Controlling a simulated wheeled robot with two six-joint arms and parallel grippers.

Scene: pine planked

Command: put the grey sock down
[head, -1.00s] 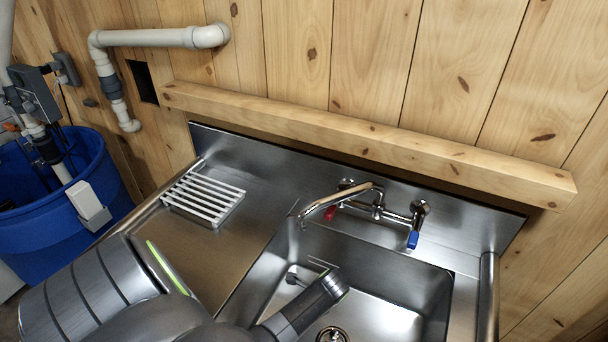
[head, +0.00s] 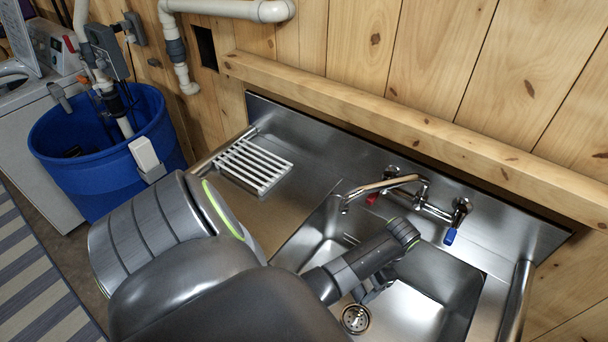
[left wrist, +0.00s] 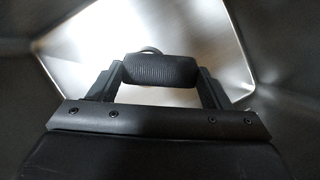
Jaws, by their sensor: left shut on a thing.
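My left gripper (head: 374,290) hangs over the steel sink basin (head: 412,312), mostly hidden behind my own wrist. In the left wrist view, its two fingers (left wrist: 160,75) are closed on a dark, ribbed, rolled-looking piece, the grey sock (left wrist: 160,68). The sock spans the gap between the fingers. Bright steel (left wrist: 65,65) lies beyond it, and I cannot tell how far below the sock it is. I cannot make out the sock in the head view. My right gripper is in neither view.
A tap (head: 385,186) with red and blue handles reaches over the basin. A white slatted rack (head: 252,165) lies on the drainboard at left. A blue barrel (head: 95,165) and a white machine (head: 38,135) stand further left. A wooden ledge (head: 400,130) runs behind the sink.

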